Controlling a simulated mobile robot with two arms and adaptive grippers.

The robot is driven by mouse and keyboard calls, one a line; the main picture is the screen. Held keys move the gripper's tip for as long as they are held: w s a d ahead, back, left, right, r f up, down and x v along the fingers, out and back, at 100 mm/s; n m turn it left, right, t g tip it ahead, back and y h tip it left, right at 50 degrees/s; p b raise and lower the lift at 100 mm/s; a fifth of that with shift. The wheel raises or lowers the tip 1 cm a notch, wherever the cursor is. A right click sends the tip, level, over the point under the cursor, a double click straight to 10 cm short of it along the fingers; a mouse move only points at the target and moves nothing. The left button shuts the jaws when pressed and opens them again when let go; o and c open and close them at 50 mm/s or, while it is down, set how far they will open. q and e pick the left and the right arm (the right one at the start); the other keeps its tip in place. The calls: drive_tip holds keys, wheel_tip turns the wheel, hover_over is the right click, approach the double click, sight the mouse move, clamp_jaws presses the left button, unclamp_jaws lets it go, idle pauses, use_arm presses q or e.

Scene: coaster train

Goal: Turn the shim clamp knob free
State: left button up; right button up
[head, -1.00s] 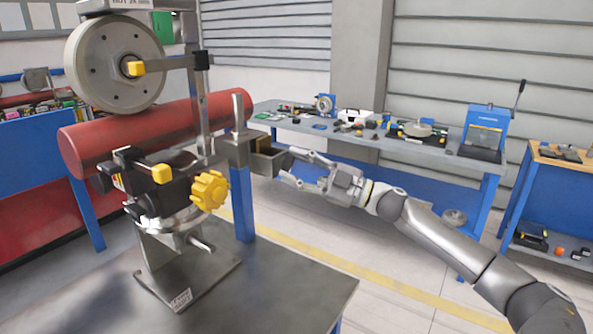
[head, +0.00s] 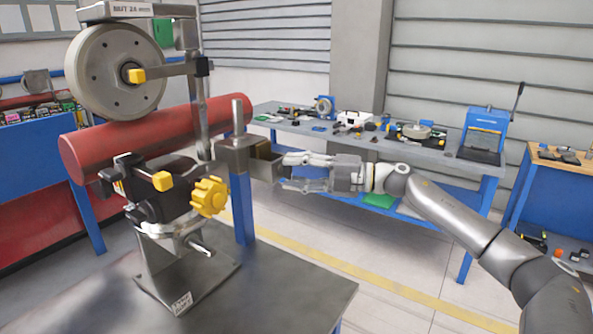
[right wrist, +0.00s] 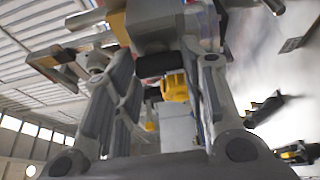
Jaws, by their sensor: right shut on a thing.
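A yellow lobed knob (head: 208,197) sits on the right side of the dark clamp body (head: 160,195) on the grey stand. A smaller yellow knob (head: 162,181) is on the same clamp. In the right wrist view a yellow part (right wrist: 175,86) shows between the fingers, partly hidden. My right gripper (head: 284,172) is to the right of the lobed knob and apart from it. Its fingers are at the right end of a small grey box (head: 264,168) on the blue post and appear shut on it; the exact contact is unclear. My left gripper is not in view.
A large grey wheel (head: 115,66) and a red roller (head: 85,152) stand behind the clamp. The blue post (head: 242,210) rises right of the knob. A workbench (head: 400,150) with tools is further back. The near grey table (head: 290,285) is clear at right.

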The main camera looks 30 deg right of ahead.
drive_tip(key=shift+f, duration=0.1)
idle(0.5)
drive_tip(key=o, duration=1)
drive_tip(key=shift+s, duration=0.1)
drive_tip(key=shift+v, duration=5.95)
drive_tip(key=shift+d, duration=0.1)
